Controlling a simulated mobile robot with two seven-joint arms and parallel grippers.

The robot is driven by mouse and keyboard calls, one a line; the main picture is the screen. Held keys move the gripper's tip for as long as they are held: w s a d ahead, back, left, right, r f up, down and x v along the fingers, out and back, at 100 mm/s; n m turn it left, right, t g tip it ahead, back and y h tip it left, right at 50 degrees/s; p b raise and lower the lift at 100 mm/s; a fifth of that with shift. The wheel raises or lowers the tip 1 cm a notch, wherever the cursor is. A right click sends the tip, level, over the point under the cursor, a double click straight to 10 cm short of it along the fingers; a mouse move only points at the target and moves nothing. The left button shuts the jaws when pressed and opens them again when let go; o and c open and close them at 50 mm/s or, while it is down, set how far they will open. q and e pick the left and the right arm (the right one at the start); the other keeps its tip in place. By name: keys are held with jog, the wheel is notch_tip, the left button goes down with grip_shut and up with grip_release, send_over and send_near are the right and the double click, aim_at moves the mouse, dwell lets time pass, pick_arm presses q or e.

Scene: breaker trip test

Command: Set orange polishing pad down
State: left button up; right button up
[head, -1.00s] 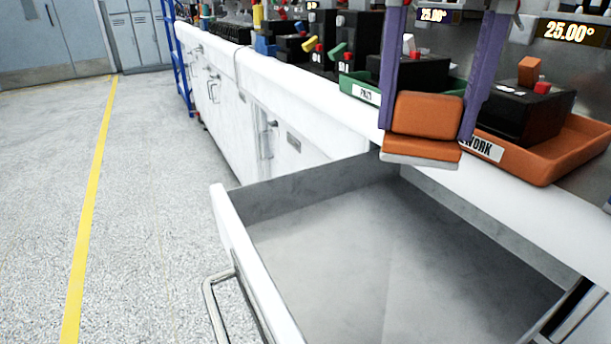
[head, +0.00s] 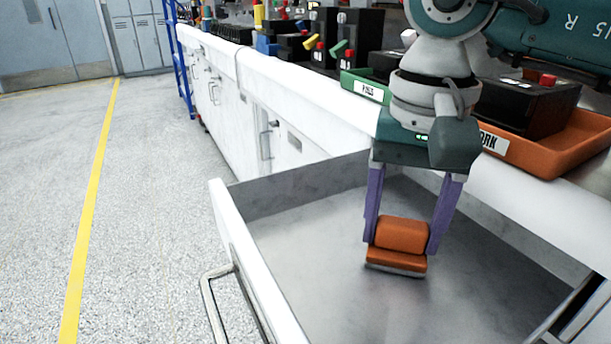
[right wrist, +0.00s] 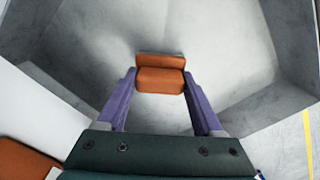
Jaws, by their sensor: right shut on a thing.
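The orange polishing pad (head: 402,236) is a block with a wider orange base and a pale grey underside. My right gripper (head: 400,243) is shut on it, with one purple finger on each side of the block. The pad is inside the open drawer (head: 310,240), low over its grey floor. I cannot tell whether its underside touches the floor. In the right wrist view the pad (right wrist: 160,78) sits between the fingertips (right wrist: 160,82), with bare drawer floor around it. My left gripper is not in view.
The drawer is otherwise empty, with free floor around the pad. Its white front with a metal handle (head: 210,290) is at the left. An orange tray (head: 560,150) and a green tray (head: 362,86) with dark devices stand on the white counter above.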

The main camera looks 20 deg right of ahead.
aim_at(404, 222)
jog(key=shift+f, duration=0.15)
jog(key=o, duration=1.3)
notch_tip(404, 222, up, 12)
jog(key=p, duration=0.1)
jog(key=shift+r, duration=0.25)
